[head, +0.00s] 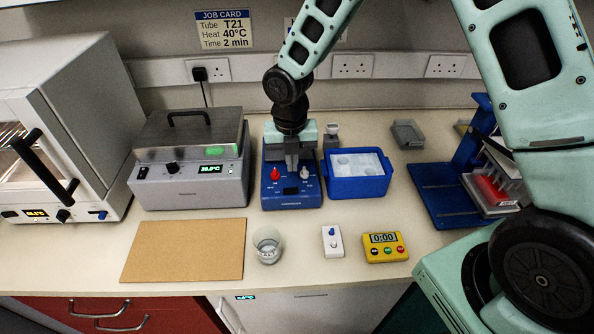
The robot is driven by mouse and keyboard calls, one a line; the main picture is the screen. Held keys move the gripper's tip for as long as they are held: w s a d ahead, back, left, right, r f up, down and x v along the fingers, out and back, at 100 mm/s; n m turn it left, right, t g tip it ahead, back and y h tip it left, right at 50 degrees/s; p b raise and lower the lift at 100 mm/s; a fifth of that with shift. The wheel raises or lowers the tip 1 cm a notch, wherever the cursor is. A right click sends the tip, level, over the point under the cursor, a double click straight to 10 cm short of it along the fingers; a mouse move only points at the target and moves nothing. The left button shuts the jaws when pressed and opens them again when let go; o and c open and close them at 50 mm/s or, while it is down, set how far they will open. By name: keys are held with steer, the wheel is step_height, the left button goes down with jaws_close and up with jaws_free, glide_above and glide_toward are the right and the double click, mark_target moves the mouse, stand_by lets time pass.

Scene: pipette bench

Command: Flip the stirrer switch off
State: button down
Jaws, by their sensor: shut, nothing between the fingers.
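A blue bench unit (283,201), which looks like the stirrer, stands at the middle of the bench against the wall. Its sloped front carries a red knob (275,174) on the left, a pale knob or switch (305,172) on the right and a small dark panel. My gripper (292,168) points down over this unit, with its fingers shut and empty between the two controls. The fingers and gripper body hide much of the unit's top. I cannot tell whether the fingertips touch it, nor the switch position.
A steel-lidded water bath (190,190) stands left, a blue tub (357,188) close on the right. In front are a cork mat (185,250), a glass beaker (268,246), a white box with a blue button (332,242) and a yellow timer (385,247). A blue rack (440,195) stands right.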

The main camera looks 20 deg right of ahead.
step_height(320, 180, up, 7)
steer(key=b, duration=0.1)
steer(key=shift+a, duration=0.2)
steer(key=shift+r, duration=0.1)
steer(key=s+a+m+b, duration=0.2)
steer(key=s+m+b, duration=0.1)
steer(key=s+m, duration=0.9)
steer(key=s+a+m+b, duration=0.2)
steer(key=s+m+b, duration=0.1)
steer(key=s+m, duration=0.9)
steer(key=s, duration=0.2)
steer(key=shift+s+a+m+y+b, duration=0.3)
steer(key=shift+s+y+b, duration=0.05)
steer(key=shift+y, duration=0.05)
